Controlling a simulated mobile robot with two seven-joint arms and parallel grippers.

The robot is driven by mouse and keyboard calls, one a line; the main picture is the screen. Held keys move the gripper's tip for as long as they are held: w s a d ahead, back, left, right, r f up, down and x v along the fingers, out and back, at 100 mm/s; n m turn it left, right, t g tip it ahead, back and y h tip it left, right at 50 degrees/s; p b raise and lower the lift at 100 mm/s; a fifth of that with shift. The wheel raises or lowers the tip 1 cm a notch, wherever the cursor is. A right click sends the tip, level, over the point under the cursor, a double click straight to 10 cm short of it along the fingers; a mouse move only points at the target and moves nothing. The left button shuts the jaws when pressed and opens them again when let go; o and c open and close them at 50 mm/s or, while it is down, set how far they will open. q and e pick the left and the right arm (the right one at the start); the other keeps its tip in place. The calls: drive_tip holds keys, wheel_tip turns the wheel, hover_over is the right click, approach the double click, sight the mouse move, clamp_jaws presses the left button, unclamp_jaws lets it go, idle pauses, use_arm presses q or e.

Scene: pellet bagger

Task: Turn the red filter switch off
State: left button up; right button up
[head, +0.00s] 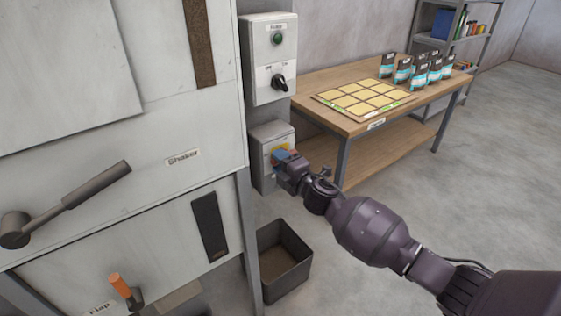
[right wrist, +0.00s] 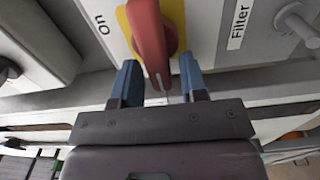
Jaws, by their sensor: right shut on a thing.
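The red filter switch (right wrist: 150,35) is a rotary handle on a yellow plate (right wrist: 126,24). An "ON" label is to its left and a "Filter" label (right wrist: 240,25) to its right in the right wrist view. In the head view its grey box (head: 266,134) is low on the wall beside the white machine, and the handle is mostly hidden by my gripper. My right gripper (right wrist: 160,80) is at the switch, with its blue fingers on either side of the red handle and shut on it. It also shows in the head view (head: 283,158). My left gripper is out of view.
A control box (head: 270,55) with a green button and black knob is above. The white machine (head: 200,130) with a Shaker lever (head: 95,185) is left. A wooden table (head: 320,85) with pouches stands behind right. A dark bin (head: 285,270) is on the floor below.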

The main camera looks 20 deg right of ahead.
idle(0.3)
drive_tip(key=o, duration=0.6)
drive_tip(key=v, duration=1.1)
idle(0.3)
